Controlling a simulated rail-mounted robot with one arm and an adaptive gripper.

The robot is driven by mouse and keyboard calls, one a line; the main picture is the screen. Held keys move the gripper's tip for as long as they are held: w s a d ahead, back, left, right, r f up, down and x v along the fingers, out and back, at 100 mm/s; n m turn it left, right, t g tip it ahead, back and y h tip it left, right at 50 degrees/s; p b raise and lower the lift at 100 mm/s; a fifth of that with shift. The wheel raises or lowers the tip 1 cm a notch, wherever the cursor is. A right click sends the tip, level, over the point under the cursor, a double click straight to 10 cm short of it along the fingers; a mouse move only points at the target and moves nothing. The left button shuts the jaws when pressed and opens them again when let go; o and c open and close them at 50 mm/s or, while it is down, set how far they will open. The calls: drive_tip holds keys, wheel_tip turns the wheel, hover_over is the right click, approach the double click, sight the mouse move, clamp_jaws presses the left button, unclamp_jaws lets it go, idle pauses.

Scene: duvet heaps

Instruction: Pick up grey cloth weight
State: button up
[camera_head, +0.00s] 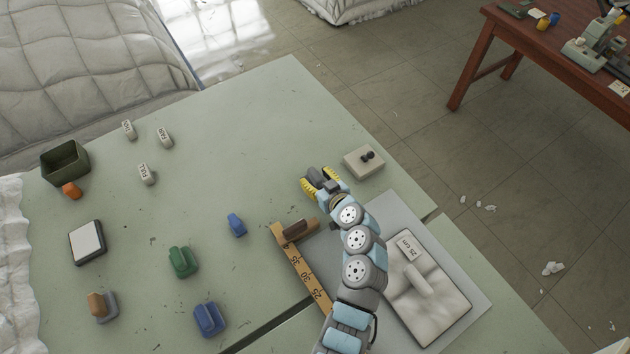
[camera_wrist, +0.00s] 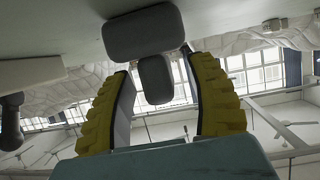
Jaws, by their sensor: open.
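The grey cloth weight (camera_head: 317,171) is dark grey and sits on the green table, mostly hidden by my gripper in the head view. The wrist view shows its wide block (camera_wrist: 143,32) and a smaller grip part in front. My gripper (camera_head: 320,179) is open, with yellow ribbed fingers on either side of the weight. In the wrist view my gripper (camera_wrist: 158,72) has the small grip part between its fingers, with visible gaps on both sides.
A wooden ruler (camera_head: 302,270) with a brown block and a white padded board (camera_head: 428,290) lie nearer. Green (camera_head: 183,262) and blue (camera_head: 210,319) weights stand left. The table beyond my gripper is clear.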

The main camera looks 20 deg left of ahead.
sight(315, 174)
drive_tip(key=shift+w+a+f, duration=0.2)
drive_tip(key=shift+w+a, duration=0.05)
drive_tip(key=shift+a, duration=0.05)
clamp_jaws()
idle(0.4)
drive_tip(key=shift+s+r, duration=0.1)
drive_tip(key=shift+r, duration=0.4)
wheel_tip(315, 174, up, 2)
drive_tip(key=shift+r, duration=0.2)
drive_tip(key=s+d+r+p, duration=0.1)
drive_tip(key=s+d+r, duration=0.2)
drive_tip(key=s+r, duration=0.6)
drive_tip(key=s, duration=0.4)
drive_tip(key=shift+s+r, duration=0.25)
drive_tip(key=shift+r, duration=0.15)
